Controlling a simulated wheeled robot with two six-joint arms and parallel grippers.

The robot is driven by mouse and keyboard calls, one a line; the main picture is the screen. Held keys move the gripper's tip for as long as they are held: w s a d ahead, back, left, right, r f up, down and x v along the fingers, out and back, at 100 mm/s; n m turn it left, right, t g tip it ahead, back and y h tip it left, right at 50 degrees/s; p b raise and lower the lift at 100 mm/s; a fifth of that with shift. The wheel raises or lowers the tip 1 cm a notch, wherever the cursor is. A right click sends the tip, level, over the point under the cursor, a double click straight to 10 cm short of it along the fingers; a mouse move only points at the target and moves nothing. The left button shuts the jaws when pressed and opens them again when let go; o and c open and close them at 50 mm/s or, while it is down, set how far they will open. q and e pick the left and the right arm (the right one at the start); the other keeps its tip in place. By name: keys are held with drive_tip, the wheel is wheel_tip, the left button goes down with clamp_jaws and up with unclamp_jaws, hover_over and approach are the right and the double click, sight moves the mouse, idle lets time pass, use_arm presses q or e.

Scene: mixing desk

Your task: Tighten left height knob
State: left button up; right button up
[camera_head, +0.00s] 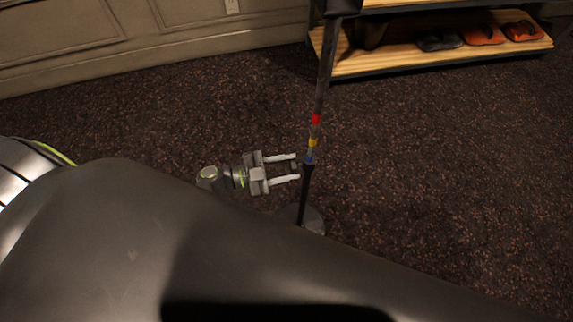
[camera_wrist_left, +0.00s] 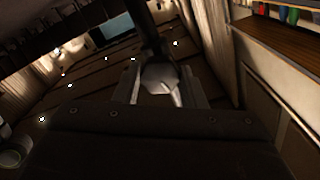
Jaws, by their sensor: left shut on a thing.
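A thin dark stand pole (camera_head: 321,95) with red, yellow and blue bands rises from a round base (camera_head: 314,219) on the carpet. The left height knob (camera_head: 293,165) is a small dark part on the left of the pole, just below the blue band. My left gripper (camera_head: 296,167) comes from the left, its two pale fingers on either side of the knob and shut on it. In the left wrist view, a pale grey piece (camera_wrist_left: 160,78) sits between the fingers, below the dark pole (camera_wrist_left: 146,28). My right gripper is not in view.
A wooden shelf (camera_head: 400,57) with shoes (camera_head: 481,35) stands at the back right. A panelled wall (camera_head: 200,35) runs along the back left. Open carpet (camera_head: 430,150) lies right of the pole. My own dark arm link covers much of the foreground.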

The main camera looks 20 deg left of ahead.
use_arm(q)
drive_tip(key=shift+m, duration=1.1)
drive_tip(key=o, duration=1)
drive_tip(key=b+v, duration=0.3)
drive_tip(key=v, duration=1.4)
drive_tip(key=shift+s+a, duration=0.2)
